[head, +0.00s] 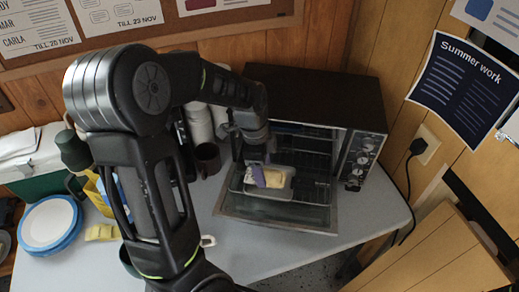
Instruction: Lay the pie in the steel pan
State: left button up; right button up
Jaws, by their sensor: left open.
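The pie (273,180), a pale yellow block, is in the steel pan (289,172), a shallow tray at the mouth of the open oven (372,120). My left gripper (264,175) is open, directly over the left part of the pan, with a purple finger beside the pie. The gripper hides part of the pie and pan. I cannot tell whether a finger touches the pie or whether the pie lies flat. My right gripper is not in view.
The oven's glass door (285,214) is folded down over the grey table (249,250). At left are blue-rimmed plates (50,223), a yellow block (102,232) and a green-and-white box (38,165). A dark mug (208,158) stands left of the oven. The table front is mostly clear.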

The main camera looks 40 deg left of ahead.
pick_arm(q)
notch_tip(320, 180, up, 10)
jog(key=a, duration=0.1)
jog(key=shift+s+a, duration=0.2)
jog(key=shift+s, duration=0.15)
jog(key=shift+f, duration=0.1)
dwell(0.6)
